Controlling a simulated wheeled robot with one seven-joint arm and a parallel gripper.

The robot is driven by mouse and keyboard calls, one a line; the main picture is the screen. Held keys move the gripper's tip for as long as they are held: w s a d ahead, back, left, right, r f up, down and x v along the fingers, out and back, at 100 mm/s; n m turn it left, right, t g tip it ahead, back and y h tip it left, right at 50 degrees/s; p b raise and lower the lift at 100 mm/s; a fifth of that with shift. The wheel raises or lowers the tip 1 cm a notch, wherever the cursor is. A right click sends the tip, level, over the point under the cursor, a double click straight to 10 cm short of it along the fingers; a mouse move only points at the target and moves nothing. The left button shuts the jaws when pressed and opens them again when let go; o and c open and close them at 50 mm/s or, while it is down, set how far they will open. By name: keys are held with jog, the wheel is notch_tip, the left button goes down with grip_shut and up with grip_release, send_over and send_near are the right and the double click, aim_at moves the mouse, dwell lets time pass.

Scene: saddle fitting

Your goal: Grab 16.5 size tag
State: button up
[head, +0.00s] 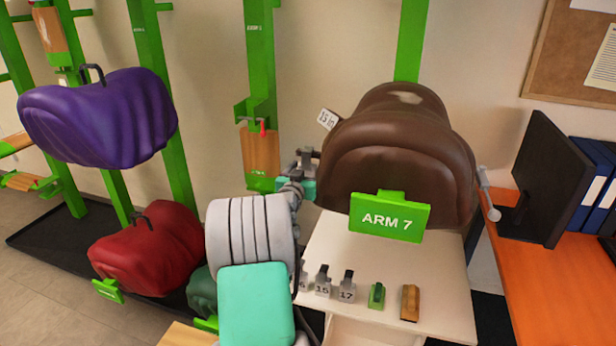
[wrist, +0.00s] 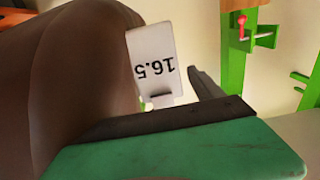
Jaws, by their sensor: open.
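A white tag marked 16.5 (wrist: 153,58) shows upside down in the wrist view, against the side of the brown saddle (wrist: 75,70). My gripper (head: 304,160) is open, just left of the brown saddle (head: 395,165) in the head view. Its dark fingers are close below and to the right of the 16.5 tag in the wrist view, with nothing held between them. In the head view a white tag (head: 328,119) at the saddle's upper left seems to read 15 in; I cannot tell whether it is the same tag.
A white table (head: 440,287) below the saddle carries small number blocks (head: 322,284), a green clip and a wooden piece. An ARM 7 sign (head: 389,217) fronts the saddle. Purple (head: 98,120) and red (head: 148,248) saddles stand left. An orange desk (head: 555,295) is right.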

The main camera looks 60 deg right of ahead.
jog(key=c, duration=1.4)
jog(key=shift+c, duration=0.4)
jog(key=shift+r, duration=0.1)
